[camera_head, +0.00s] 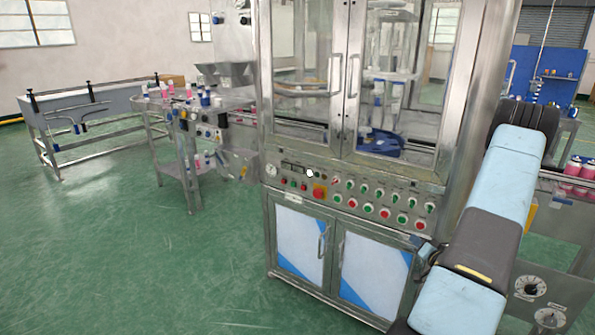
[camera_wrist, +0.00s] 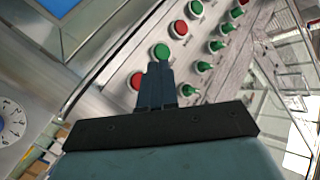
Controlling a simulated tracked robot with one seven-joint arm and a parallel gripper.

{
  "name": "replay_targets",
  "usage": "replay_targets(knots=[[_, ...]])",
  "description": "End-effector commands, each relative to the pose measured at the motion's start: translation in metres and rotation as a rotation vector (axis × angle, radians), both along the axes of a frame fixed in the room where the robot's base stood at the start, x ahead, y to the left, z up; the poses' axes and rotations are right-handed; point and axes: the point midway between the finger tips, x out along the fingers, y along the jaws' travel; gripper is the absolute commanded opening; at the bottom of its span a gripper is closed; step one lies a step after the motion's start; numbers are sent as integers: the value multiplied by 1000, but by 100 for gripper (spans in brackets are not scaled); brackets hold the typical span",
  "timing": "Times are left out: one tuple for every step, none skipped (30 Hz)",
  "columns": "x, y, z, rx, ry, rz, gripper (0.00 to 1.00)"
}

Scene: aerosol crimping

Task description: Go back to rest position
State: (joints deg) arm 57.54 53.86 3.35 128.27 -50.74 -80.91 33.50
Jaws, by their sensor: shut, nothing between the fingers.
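My gripper (camera_wrist: 159,84) shows in the wrist view with its dark fingers together and nothing between them. Its tips appear in front of the machine's control panel (camera_wrist: 204,45), over the area near a green button (camera_wrist: 161,52) and a red button (camera_wrist: 137,80). I cannot tell whether the tips touch the panel. In the head view my blue and black arm stands at the right, in front of the machine's right edge. The gripper's fingers are not clear there. The control panel also shows in the head view (camera_head: 345,197), with rows of red and green buttons and switches.
The steel crimping machine (camera_head: 350,160) with glass doors fills the middle. A table with bottles (camera_head: 190,100) and a long steel bench (camera_head: 95,105) stand at the left. Pink cans (camera_head: 577,172) stand at the right, beyond my arm. The green floor at the front left is clear.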

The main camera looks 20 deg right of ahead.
Motion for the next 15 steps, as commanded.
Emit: replay_targets(knots=[[1, 0, 1, -3, 2, 1, 0], [2, 1, 2, -5, 5, 2, 0], [4, 1, 5, -14, 11, 4, 0], [6, 2, 8, -22, 18, 7, 0], [9, 3, 11, -32, 29, 8, 0], [13, 4, 17, -50, 44, 11, 0], [17, 6, 22, -66, 61, 15, 0], [21, 8, 27, -84, 77, 19, 0], [27, 10, 36, -109, 102, 21, 0], [31, 12, 42, -128, 120, 24, 0], [35, 14, 49, -148, 140, 26, 0], [41, 17, 58, -174, 164, 28, 0], [44, 20, 64, -192, 184, 29, 0], [47, 23, 71, -209, 202, 30, 0], [51, 26, 80, -233, 225, 32, 0]])
